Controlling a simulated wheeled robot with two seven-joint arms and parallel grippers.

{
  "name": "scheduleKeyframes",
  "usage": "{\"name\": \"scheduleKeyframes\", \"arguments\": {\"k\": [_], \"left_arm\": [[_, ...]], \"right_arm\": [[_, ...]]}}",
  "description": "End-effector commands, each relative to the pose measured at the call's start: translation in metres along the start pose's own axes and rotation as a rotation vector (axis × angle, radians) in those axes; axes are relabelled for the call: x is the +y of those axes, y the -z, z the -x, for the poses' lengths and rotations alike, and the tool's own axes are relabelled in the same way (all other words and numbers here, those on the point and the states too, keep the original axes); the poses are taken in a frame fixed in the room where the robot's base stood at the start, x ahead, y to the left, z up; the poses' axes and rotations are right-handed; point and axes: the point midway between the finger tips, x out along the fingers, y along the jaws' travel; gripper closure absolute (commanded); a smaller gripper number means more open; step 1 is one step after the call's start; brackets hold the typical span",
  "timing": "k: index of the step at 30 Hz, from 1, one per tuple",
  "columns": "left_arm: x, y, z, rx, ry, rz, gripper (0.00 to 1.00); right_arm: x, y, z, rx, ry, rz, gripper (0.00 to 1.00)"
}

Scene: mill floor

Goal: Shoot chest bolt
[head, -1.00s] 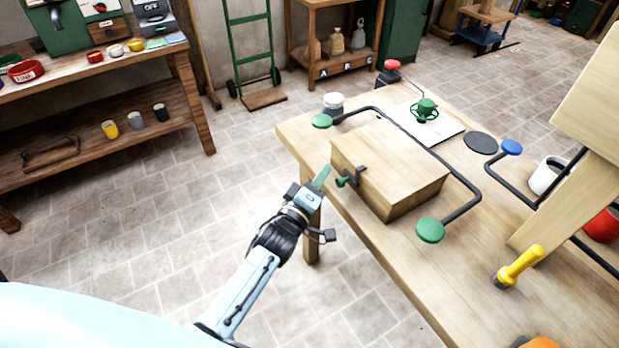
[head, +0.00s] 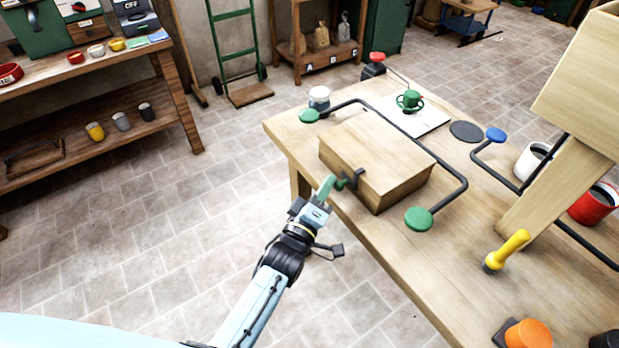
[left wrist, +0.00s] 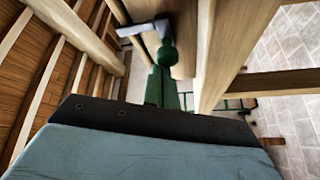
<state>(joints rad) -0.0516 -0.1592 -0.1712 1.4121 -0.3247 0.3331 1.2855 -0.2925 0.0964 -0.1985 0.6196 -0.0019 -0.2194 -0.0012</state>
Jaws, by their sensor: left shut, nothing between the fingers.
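The wooden chest (head: 378,168) stands shut on the table's near-left part. Its bolt (head: 356,178), dark metal with a small green knob (head: 341,184), is on the chest's front face. My left gripper (head: 326,188) is shut and empty, with its green fingers just left of the knob. In the left wrist view the fingers (left wrist: 163,84) point at the round green knob (left wrist: 168,55), which overlaps their tips; I cannot tell whether they touch. My right gripper is not in view.
A black bent rod with green discs (head: 419,219) runs around the chest's back and right sides. A yellow-handled tool (head: 508,250) and an orange knob (head: 528,334) are on the table (head: 440,275) to the right. The floor left of the table is clear.

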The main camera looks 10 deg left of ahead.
Motion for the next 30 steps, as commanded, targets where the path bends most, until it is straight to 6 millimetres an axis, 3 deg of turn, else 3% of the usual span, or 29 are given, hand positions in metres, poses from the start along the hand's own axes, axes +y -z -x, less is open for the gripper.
{"name": "scheduleKeyframes", "arguments": {"k": [11,18,24,30], "left_arm": [[0.001,0.005,-0.001,-0.002,0.001,-0.002,1.0],[0.004,0.044,-0.006,0.0,0.002,-0.004,1.0],[0.0,0.039,0.048,0.0,0.004,-0.001,1.0],[0.0,0.039,0.08,0.001,0.002,0.0,1.0]], "right_arm": [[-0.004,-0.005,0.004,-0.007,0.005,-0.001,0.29],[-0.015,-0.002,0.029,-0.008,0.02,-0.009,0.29],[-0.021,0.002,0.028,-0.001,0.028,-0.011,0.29],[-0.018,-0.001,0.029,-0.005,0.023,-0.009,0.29]]}}
